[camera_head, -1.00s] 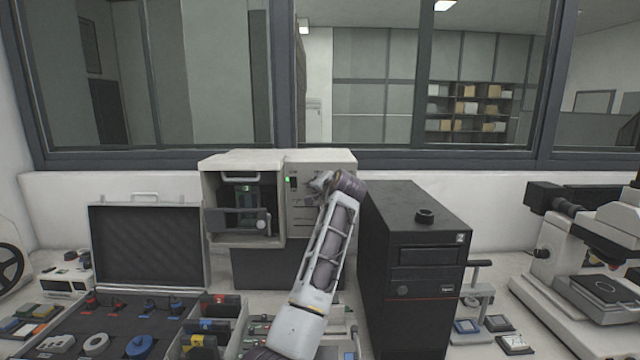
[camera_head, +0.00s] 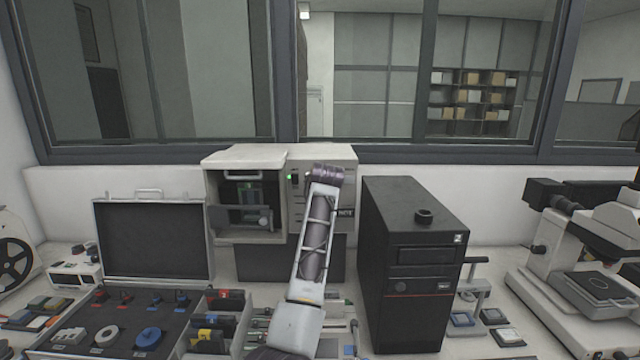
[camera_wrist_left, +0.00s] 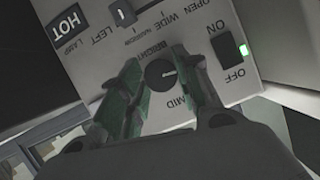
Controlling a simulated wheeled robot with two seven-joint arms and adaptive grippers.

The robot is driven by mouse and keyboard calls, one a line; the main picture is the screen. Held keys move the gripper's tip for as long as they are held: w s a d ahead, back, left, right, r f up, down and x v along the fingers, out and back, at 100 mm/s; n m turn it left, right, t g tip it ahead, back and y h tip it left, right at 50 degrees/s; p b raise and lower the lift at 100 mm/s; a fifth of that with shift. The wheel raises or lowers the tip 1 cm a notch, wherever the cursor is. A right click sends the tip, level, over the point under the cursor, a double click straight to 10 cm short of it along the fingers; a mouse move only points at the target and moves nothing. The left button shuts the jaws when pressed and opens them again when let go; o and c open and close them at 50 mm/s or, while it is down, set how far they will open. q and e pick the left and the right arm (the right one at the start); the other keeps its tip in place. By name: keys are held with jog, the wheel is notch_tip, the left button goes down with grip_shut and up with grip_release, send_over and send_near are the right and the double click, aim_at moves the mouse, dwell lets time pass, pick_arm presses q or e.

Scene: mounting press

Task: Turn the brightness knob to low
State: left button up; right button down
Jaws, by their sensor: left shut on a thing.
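The brightness knob (camera_wrist_left: 160,76) is a round black dial on the pale panel of the press (camera_head: 322,158). In the left wrist view its white mark points right, above the word MID. The word BRIGHT is on its other side; no LOW label can be read. My left gripper (camera_wrist_left: 158,62) has its two green-padded fingers on either side of the knob, shut on it. In the head view my own wrist and forearm hide the knob and the fingertips. My right gripper is not in view.
In the wrist view an ON/OFF switch (camera_wrist_left: 226,54) with a lit green lamp, a slider (camera_wrist_left: 122,12) and a HOT lamp label (camera_wrist_left: 66,29) surround the knob closely. A black computer tower (camera_head: 415,260) stands right of the arm, an open case (camera_head: 153,240) to the left.

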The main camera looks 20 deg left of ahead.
pick_arm(q)
jog(key=shift+f, duration=0.25)
jog(key=o, duration=1)
jog(key=shift+o, duration=0.2)
jog(key=v, duration=0.7)
jog(key=shift+s+r, duration=0.2)
jog(key=shift+r, duration=0.05)
jog(key=shift+d+f, duration=0.1)
